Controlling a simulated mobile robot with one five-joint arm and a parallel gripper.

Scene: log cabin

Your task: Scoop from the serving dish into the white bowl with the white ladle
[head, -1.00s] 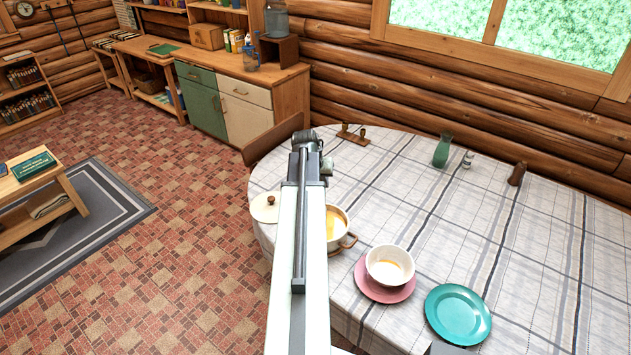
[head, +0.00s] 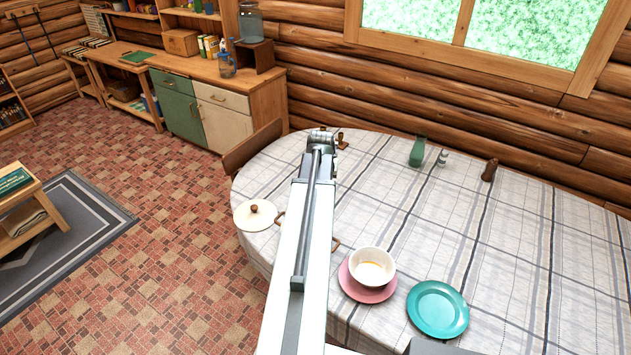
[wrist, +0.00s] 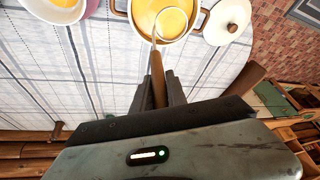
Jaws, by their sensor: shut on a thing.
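My gripper (wrist: 160,92) is shut on the brown handle of the ladle (wrist: 157,68) in the wrist view. The ladle's pale, thin neck runs up over the serving dish (wrist: 143,34), a round pot with yellow-orange food inside.
A cream lid (head: 255,215) with a brown knob lies left of the dish. A teal plate (head: 438,309) lies right of the bowl. A green vase (head: 417,152), a shaker and a brown mill (head: 489,170) stand at the back. The tablecloth's middle and right are clear.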

